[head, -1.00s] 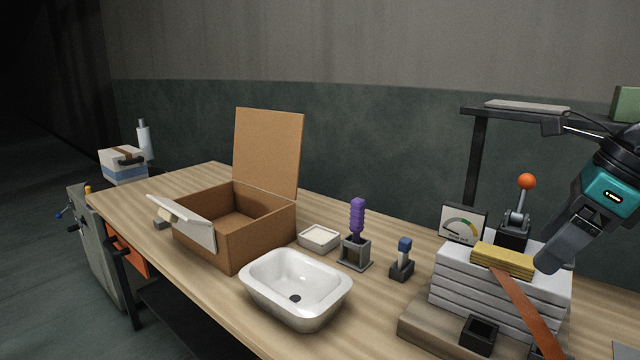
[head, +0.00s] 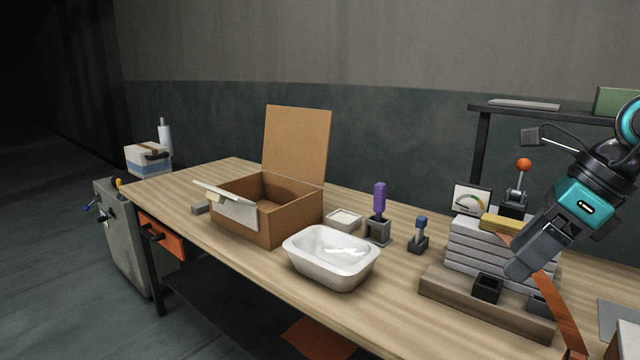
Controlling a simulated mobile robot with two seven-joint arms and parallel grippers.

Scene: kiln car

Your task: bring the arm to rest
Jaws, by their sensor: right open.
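My right gripper (head: 518,268) comes in from the right on its dark arm with a teal band. It points down and to the left, and its jaws are open with nothing seen between them. In the picture its tip overlaps the right part of the stack of white slabs (head: 475,250); I cannot tell whether it touches. A yellow block (head: 500,224) lies on the stack, partly hidden by the gripper. A brown strap (head: 558,310) runs down to the right of the gripper tip. My left gripper is out of view.
An orange-knobbed lever (head: 523,166) and a gauge (head: 470,201) stand behind the stack.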

